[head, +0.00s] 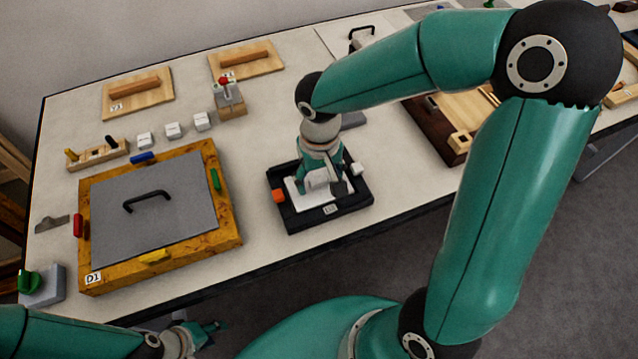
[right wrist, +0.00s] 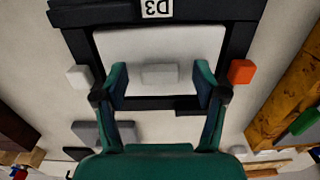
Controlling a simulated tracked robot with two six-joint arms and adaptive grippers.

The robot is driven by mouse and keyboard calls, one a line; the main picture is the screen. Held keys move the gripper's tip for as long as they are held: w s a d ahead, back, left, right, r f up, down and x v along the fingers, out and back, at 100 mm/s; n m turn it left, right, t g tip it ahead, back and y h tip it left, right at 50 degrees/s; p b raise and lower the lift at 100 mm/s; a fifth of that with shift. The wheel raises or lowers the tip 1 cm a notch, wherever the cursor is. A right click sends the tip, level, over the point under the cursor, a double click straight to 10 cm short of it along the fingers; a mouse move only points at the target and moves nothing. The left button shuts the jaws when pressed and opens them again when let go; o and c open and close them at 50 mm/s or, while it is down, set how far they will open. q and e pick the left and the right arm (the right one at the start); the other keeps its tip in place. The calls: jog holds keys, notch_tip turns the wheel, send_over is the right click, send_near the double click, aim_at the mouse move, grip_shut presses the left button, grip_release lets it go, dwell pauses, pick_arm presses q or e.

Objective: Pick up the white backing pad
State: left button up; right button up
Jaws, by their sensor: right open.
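The white backing pad (right wrist: 200,47) lies flat in a black frame labelled D3 (right wrist: 245,42). It has a pale raised block (right wrist: 160,75) in its middle. My right gripper (right wrist: 161,84) is open above it, with one finger on either side of the raised block and gaps showing between. In the head view my right gripper (head: 322,184) hangs over the pad (head: 293,188) and hides much of it, inside the black frame (head: 300,222). My left gripper (head: 208,328) is low at the bottom edge, away from the table; its jaw opening is unclear.
An orange block (head: 278,195) and a small white block (head: 357,168) sit at the frame's sides. A wooden frame D1 (head: 230,222) with a grey handled panel (head: 175,215) stands at left. Small white cubes (head: 173,130) and boards lie behind. Bare table separates the two frames.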

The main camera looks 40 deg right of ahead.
jog(key=c, duration=1.1)
jog(key=shift+r, duration=0.1)
jog(key=shift+c, duration=0.2)
